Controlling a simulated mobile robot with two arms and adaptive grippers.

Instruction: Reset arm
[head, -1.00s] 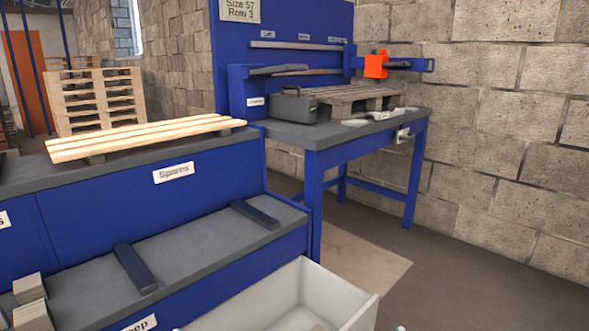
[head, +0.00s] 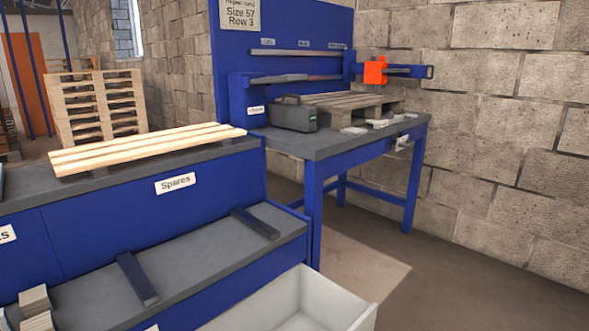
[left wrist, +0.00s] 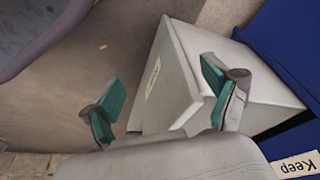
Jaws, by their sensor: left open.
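My left gripper (left wrist: 160,88) shows in the left wrist view, with its two green-padded fingers spread wide apart and nothing between them. It is over a pale grey open bin (left wrist: 180,75), whose walls fill the middle of that view. The bin also shows at the bottom of the head view (head: 340,290), pulled out in front of the blue cabinet. Neither gripper shows in the head view, and my right gripper is not in either view.
The blue cabinet (head: 150,215) has light slats (head: 145,148) on top and dark bars (head: 138,278) on its lower shelf. A blue bench (head: 330,150) holds a pallet (head: 345,103) and a dark case (head: 292,115), below an orange gantry head (head: 375,72). The floor right of the bench is clear.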

